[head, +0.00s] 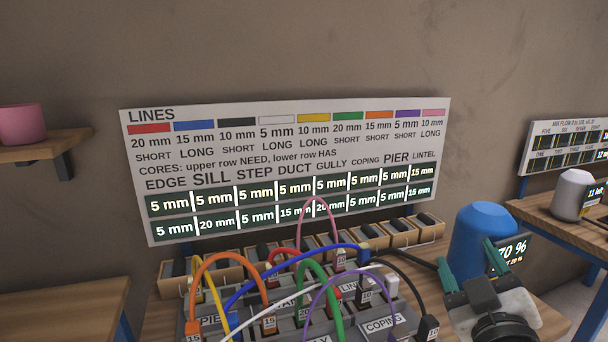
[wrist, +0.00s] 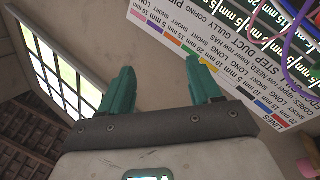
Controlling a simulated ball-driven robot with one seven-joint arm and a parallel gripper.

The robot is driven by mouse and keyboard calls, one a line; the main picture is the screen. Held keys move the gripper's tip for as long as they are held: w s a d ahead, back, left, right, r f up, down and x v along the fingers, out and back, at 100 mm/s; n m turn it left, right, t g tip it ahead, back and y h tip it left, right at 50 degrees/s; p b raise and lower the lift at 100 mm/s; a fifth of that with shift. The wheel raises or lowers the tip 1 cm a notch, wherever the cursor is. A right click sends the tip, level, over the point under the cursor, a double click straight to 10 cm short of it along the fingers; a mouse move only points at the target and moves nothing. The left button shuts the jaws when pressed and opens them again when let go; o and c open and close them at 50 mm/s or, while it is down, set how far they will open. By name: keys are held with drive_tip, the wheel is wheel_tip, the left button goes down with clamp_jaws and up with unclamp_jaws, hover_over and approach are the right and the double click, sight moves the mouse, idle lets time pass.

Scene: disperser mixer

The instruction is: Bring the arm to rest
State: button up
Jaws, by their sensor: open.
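My gripper (head: 466,252) is at the lower right of the head view, raised in front of a blue rounded container (head: 480,228). Its two green fingers stand apart with nothing between them. In the wrist view the gripper (wrist: 160,66) also shows open and empty, with the wall behind the fingers. The arm behind the gripper runs out of the bottom of the head view.
A panel with coloured cables (head: 325,275) and labelled sockets fills the bottom middle. A LINES board (head: 290,165) hangs behind it. Several small wooden bins (head: 400,233) stand between them. A grey-white vessel (head: 572,195) stands on the right table. A pink pot (head: 22,124) sits on the left shelf.

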drive_tip(key=s+d+f+m+g, duration=0.15)
drive_tip(key=s+f+g, duration=0.3)
drive_tip(key=f, duration=0.65)
drive_tip(key=s+d+f+m+g, duration=0.15)
drive_tip(key=s+f+g, duration=0.3)
drive_tip(key=f, duration=0.65)
drive_tip(key=s+f+m+g+y, duration=0.1)
drive_tip(key=s+f+g, duration=0.3)
drive_tip(key=s+f, duration=0.3)
drive_tip(key=s+f+m+g+y+p, duration=0.1)
drive_tip(key=s+f+g, duration=0.3)
drive_tip(key=s, duration=1.1)
wheel_tip(320, 180, down, 4)
drive_tip(key=shift+r+g+y+p, duration=0.2)
drive_tip(key=shift+g+y+p, duration=0.1)
